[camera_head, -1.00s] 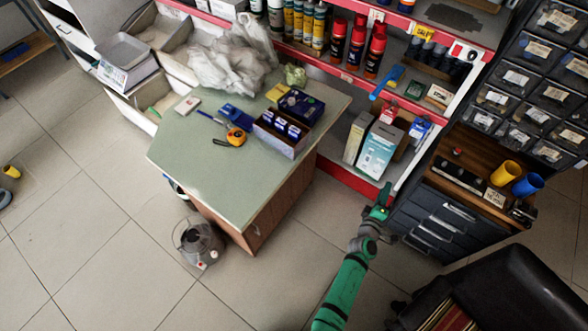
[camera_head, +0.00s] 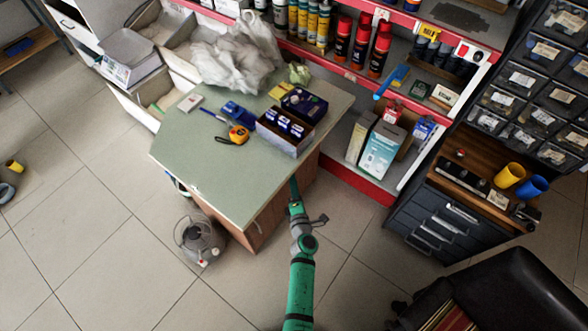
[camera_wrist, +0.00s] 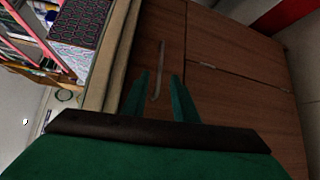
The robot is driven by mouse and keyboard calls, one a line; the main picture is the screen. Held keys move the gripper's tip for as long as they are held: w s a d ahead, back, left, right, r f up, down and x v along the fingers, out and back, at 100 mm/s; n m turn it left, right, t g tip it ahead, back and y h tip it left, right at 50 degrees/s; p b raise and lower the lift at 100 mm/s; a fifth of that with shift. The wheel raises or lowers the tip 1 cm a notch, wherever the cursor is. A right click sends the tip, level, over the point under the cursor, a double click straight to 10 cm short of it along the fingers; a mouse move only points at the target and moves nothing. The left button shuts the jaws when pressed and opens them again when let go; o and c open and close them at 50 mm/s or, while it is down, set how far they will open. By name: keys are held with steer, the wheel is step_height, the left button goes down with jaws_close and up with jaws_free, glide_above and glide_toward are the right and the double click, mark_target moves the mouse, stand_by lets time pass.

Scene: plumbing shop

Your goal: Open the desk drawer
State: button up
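The desk has a pale green top (camera_head: 215,168) and brown wooden sides, and it stands in the middle of the head view. In the wrist view its brown wooden front shows several panels split by dark seams. A drawer front (camera_wrist: 172,30) lies beside the desktop edge and carries a slim grey bar handle (camera_wrist: 161,62). My gripper (camera_wrist: 158,92) is open, with one green finger on each side of the handle's line. I cannot tell whether the fingers touch it. In the head view my gripper (camera_head: 294,186) is at the desk's right side, its tips partly hidden. The drawer looks shut.
A box of blue packs (camera_head: 284,134), a tape measure (camera_head: 238,134) and a plastic bag (camera_head: 232,62) lie on the desktop. A fan-like heater (camera_head: 200,240) stands by the desk's front. A dark drawer cabinet (camera_head: 430,228) stands right. Tiled floor is free between.

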steer(key=x, duration=0.7)
steer(key=shift+w, duration=0.1)
jaws_close()
steer(key=shift+d, duration=0.1)
stand_by(1.1)
